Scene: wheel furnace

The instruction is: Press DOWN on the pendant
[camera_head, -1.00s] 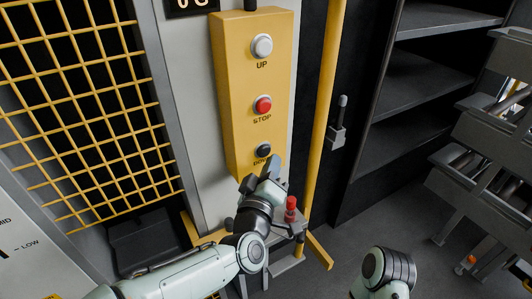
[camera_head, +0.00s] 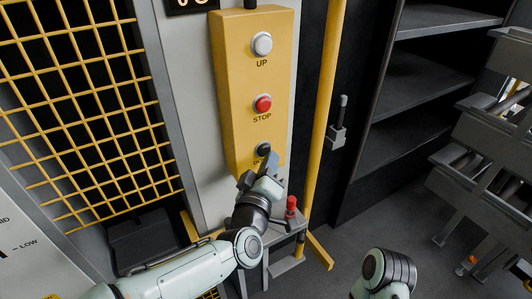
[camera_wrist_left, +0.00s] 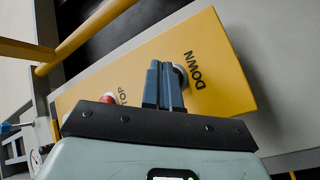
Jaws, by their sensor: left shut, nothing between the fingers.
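The yellow pendant (camera_head: 235,90) hangs upright on a pale post, with UP, STOP and DOWN buttons from top to bottom. The dark DOWN button (camera_head: 263,148) is at its lower end, its label partly covered by my left gripper (camera_head: 270,160). In the left wrist view my left gripper's fingers (camera_wrist_left: 163,85) are closed together and empty. Their tips are right beside the DOWN button (camera_wrist_left: 181,76) and overlap part of it. I cannot tell whether they touch it. My right gripper is not in view.
The red STOP button (camera_head: 263,104) and white UP button (camera_head: 262,44) are above. A yellow post (camera_head: 321,120) stands just right of the pendant. A small red-topped fixture (camera_head: 291,207) is near my left wrist. A yellow mesh (camera_head: 75,110) is at left.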

